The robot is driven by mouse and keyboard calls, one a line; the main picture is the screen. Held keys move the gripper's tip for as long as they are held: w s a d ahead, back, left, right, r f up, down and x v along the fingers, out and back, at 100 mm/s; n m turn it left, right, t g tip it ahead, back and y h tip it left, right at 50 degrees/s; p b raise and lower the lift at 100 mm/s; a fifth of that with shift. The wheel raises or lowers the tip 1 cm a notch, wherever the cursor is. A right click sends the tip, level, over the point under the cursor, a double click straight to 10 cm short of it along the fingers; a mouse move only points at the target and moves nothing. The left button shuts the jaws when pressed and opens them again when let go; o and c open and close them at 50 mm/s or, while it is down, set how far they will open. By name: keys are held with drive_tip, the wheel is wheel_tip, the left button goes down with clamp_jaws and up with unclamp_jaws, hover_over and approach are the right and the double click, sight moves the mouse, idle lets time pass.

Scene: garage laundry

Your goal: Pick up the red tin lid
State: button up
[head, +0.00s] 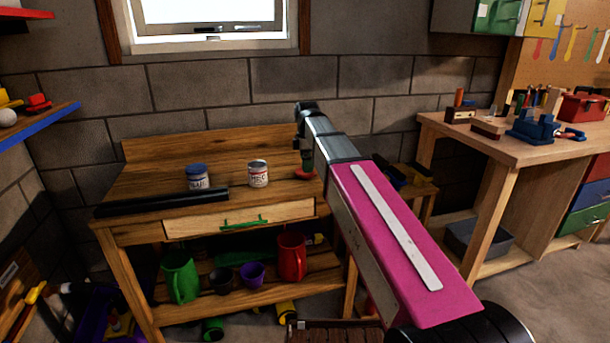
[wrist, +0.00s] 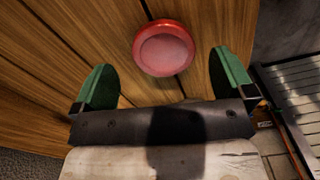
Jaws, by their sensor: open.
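The red tin lid (wrist: 163,48) lies flat on the wooden bench top, near its right edge. In the head view the lid (head: 305,175) shows as a small red patch under the end of my arm, partly hidden by it. My gripper (wrist: 163,75) is open, with its green fingers apart. In the wrist view the lid is between and slightly beyond the fingers, with a gap to each finger. In the head view my gripper (head: 307,163) is above the lid; I cannot tell the exact height.
A blue-lidded can (head: 197,178) and a white can (head: 258,174) stand left of my gripper on the wooden bench (head: 140,181). A black bar (head: 165,202) lies along the front edge. A second workbench (head: 480,140) with tools stands at the right.

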drive_tip(key=f, duration=0.3)
drive_tip(key=shift+s+f, duration=0.2)
drive_tip(key=shift+f, duration=0.1)
drive_tip(key=c, duration=0.9)
drive_tip(key=shift+r, duration=0.1)
drive_tip(key=shift+r, duration=0.45)
drive_tip(key=r, duration=0.3)
drive_tip(key=shift+s+a+r, duration=0.1)
drive_tip(key=shift+a+r, duration=0.15)
drive_tip(key=s+a+r, duration=0.2)
drive_tip(key=a+r, duration=0.3)
drive_tip(key=a, duration=0.3)
drive_tip(key=s+a+r, duration=0.2)
drive_tip(key=a+r, duration=0.3)
drive_tip(key=a, duration=0.3)
wheel_tip(320, 180, down, 7)
drive_tip(key=shift+s, duration=0.2)
